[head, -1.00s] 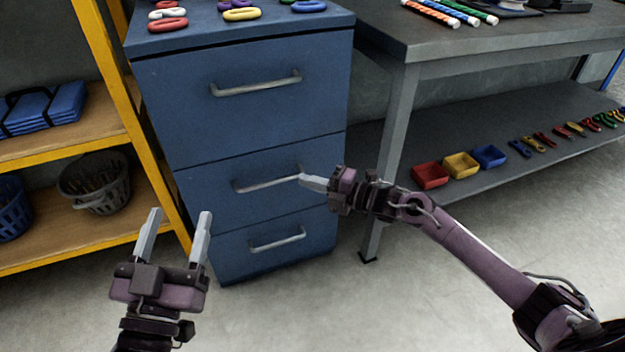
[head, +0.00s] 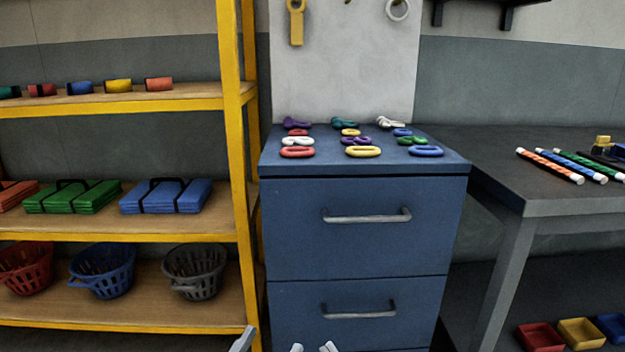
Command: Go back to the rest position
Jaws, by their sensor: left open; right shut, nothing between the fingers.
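Only fingertips of my grippers show, at the bottom edge of the head view. My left gripper (head: 270,344) is open and empty, its two pale fingertips apart in front of the blue drawer cabinet (head: 363,250). My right gripper (head: 328,347) is just to the right of it, shut with nothing held. Both are below the cabinet's second handle in the picture. The rest of both grippers and my arms are out of view. The two cabinet drawers in view look closed.
Coloured links and shackles lie on the cabinet top. A yellow shelf rack (head: 240,150) with baskets and folded bundles stands left. A grey workbench (head: 500,185) with striped rods stands right, small bins (head: 541,338) on its lower shelf. A pale panel (head: 345,70) hangs behind.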

